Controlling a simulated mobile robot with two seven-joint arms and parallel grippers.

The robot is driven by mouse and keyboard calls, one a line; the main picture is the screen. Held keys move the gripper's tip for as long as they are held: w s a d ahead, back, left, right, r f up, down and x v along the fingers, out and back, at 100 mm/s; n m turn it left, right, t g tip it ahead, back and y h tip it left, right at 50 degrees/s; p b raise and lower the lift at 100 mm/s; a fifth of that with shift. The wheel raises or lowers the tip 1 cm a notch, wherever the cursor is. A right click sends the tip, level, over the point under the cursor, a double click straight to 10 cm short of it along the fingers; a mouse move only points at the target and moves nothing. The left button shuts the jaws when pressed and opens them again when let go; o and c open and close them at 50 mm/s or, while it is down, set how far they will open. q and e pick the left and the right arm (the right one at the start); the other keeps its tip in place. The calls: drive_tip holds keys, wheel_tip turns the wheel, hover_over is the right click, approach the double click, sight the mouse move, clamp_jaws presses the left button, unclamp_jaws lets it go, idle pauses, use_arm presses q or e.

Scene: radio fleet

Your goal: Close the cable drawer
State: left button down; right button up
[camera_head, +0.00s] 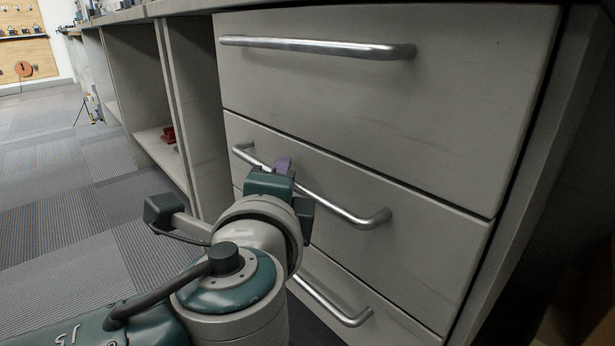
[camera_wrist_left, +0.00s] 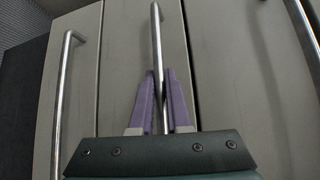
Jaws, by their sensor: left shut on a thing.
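A grey cabinet has three stacked drawers, each with a metal bar handle. The middle drawer (camera_head: 430,230) has its handle (camera_head: 345,208) under my left gripper (camera_head: 283,166). In the left wrist view, the purple fingers of my left gripper (camera_wrist_left: 161,78) sit on either side of the bar handle (camera_wrist_left: 156,40), shut on it. The middle drawer front (camera_wrist_left: 120,60) fills the centre of that view. No label shows which one is the cable drawer. The three fronts look nearly flush; I cannot tell whether any stands slightly out. My right gripper is not in view.
The top drawer (camera_head: 470,110) is above, and the bottom drawer handle (camera_head: 330,300) is below my wrist. Open shelves to the left hold a red object (camera_head: 169,135). The carpeted floor (camera_head: 60,220) at left is clear near the cabinet.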

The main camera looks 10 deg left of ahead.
use_arm(q)
drive_tip(key=c, duration=1.1)
unclamp_jaws()
drive_tip(key=shift+f, duration=0.1)
drive_tip(key=shift+c, duration=0.2)
drive_tip(key=shift+o, duration=1.3)
drive_tip(key=shift+d, duration=0.1)
drive_tip(key=shift+s+r+p, duration=0.2)
drive_tip(key=shift+p, duration=0.1)
drive_tip(key=s+d+r+p, duration=0.1)
drive_tip(key=s+p, duration=0.2)
drive_tip(key=s, duration=0.6)
drive_tip(key=shift+s+p, duration=0.2)
drive_tip(key=shift+p, duration=0.2)
drive_tip(key=shift+d, duration=0.1)
